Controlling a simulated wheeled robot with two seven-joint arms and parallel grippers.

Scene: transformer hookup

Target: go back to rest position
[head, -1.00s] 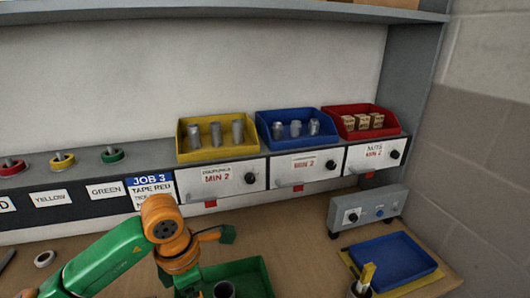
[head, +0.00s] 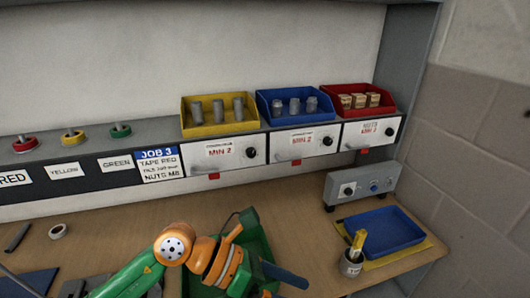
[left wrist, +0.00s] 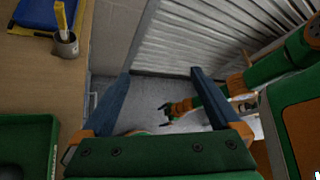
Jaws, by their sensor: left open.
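My left gripper (head: 272,278) is at the bottom of the head view, in front of the green tray, with a dark blue finger reaching right. In the left wrist view my left gripper (left wrist: 160,73) is open, its two blue fingers wide apart with nothing between them. It points past the bench edge toward the grey floor. My right gripper (left wrist: 168,114) seems to be the small orange and green end of the other arm in that view. It is too small to tell if it is open. My right arm is outside the head view.
The green tray (head: 262,246) lies close beside my left arm. A grey cup (head: 351,264) with a yellow-handled tool and a blue tray (head: 384,231) stand at the right of the bench (head: 310,243). A ribbed shutter (left wrist: 210,38) rises beyond the floor.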

